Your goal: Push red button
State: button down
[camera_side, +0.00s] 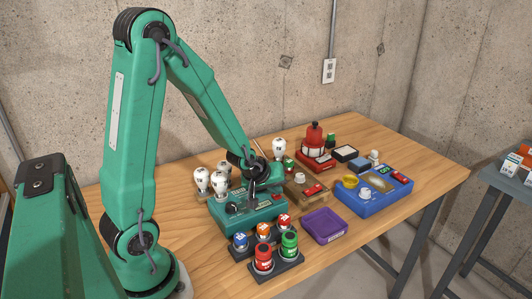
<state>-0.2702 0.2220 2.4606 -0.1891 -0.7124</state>
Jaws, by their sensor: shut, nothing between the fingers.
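My gripper (254,196) is shut and empty, pointing down over a green box (268,214) near the middle of the table. Several red parts could be the red button. A large red cylinder (263,257) stands at the front left of a dark panel, beside a green one. A red-topped part (284,221) sits behind them at the panel's back right. A tall red knob (314,134) on a red base is farther back. My gripper is behind and above the dark panel. Whether its tip touches the green box cannot be told; its wrist hides part of that box.
White bulb-like parts (202,180) stand left of my gripper. A purple tray (322,226) and a blue box (376,203) with a yellow ring lie to the right. A tan box (305,193) is behind the tray. The wooden table (430,173) is clear at its right end.

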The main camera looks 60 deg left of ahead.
aim_at(275, 197)
jog(key=shift+f, duration=0.2)
jog(key=shift+r, duration=0.15)
dwell(0.5)
jog(key=shift+r, duration=0.75)
jog(key=shift+r, duration=2.5)
jog(key=shift+r, duration=0.1)
